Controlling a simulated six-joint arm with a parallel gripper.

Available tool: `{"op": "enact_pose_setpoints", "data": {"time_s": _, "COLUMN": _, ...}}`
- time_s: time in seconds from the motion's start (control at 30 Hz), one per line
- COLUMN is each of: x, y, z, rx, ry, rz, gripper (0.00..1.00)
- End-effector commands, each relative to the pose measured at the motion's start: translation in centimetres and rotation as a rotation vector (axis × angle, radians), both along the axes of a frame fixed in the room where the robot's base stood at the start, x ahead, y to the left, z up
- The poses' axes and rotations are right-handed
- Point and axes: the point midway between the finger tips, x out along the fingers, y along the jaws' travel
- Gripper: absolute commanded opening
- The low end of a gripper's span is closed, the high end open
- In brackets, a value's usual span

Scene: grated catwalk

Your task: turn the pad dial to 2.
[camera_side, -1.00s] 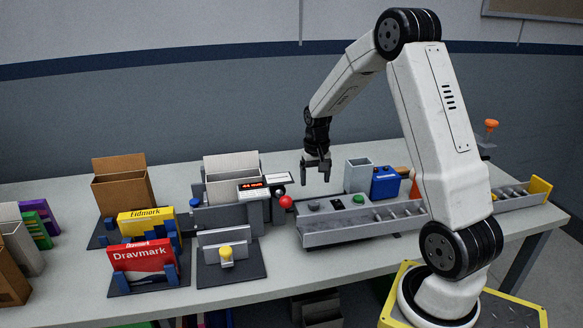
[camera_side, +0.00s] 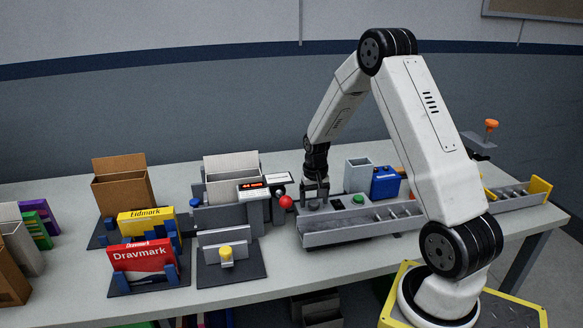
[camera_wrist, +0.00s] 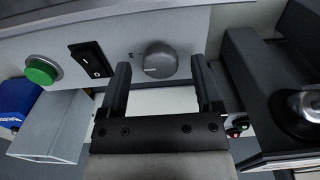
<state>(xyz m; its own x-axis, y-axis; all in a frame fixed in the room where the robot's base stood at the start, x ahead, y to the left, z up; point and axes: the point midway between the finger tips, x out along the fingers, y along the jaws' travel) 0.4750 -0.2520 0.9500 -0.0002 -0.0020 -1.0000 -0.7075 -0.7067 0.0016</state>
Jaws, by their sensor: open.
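The pad dial (camera_wrist: 159,59) is a round grey knob with a pale pointer line, on a light panel. In the wrist view it lies just ahead of and between the fingertips of my gripper (camera_wrist: 158,72). The fingers are apart, with the dial in the gap; I cannot tell whether either touches it. The pointer line points to the left. In the side view my gripper (camera_side: 315,196) points down at the left end of the grey panel, at the dial (camera_side: 313,206), which is partly hidden by the fingers.
A black rocker switch (camera_wrist: 90,60) and a green button (camera_wrist: 42,70) sit beside the dial on the panel. A red ball knob (camera_side: 286,202) and a display unit (camera_side: 252,187) stand close left of my gripper. A blue box (camera_side: 385,182) stands behind the panel.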

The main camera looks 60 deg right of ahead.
Motion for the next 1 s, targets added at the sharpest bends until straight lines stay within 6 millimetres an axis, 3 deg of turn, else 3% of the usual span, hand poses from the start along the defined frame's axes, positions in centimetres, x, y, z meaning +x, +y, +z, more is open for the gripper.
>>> {"op": "enact_pose_setpoints", "data": {"time_s": 0.33, "x": 0.00, "y": 0.00, "z": -0.35, "rx": 0.000, "ry": 0.000, "rz": 0.000, "gripper": 0.83}}
{"op": "enact_pose_setpoints", "data": {"time_s": 0.37, "x": 0.00, "y": 0.00, "z": -0.35, "rx": 0.000, "ry": 0.000, "rz": 0.000, "gripper": 0.77}}
{"op": "enact_pose_setpoints", "data": {"time_s": 0.6, "x": -0.01, "y": -0.01, "z": -0.33, "rx": 0.000, "ry": 0.000, "rz": 0.000, "gripper": 0.01}}
{"op": "enact_pose_setpoints", "data": {"time_s": 1.0, "x": -0.01, "y": -0.01, "z": -0.31, "rx": 0.001, "ry": 0.001, "rz": 0.044, "gripper": 0.00}}
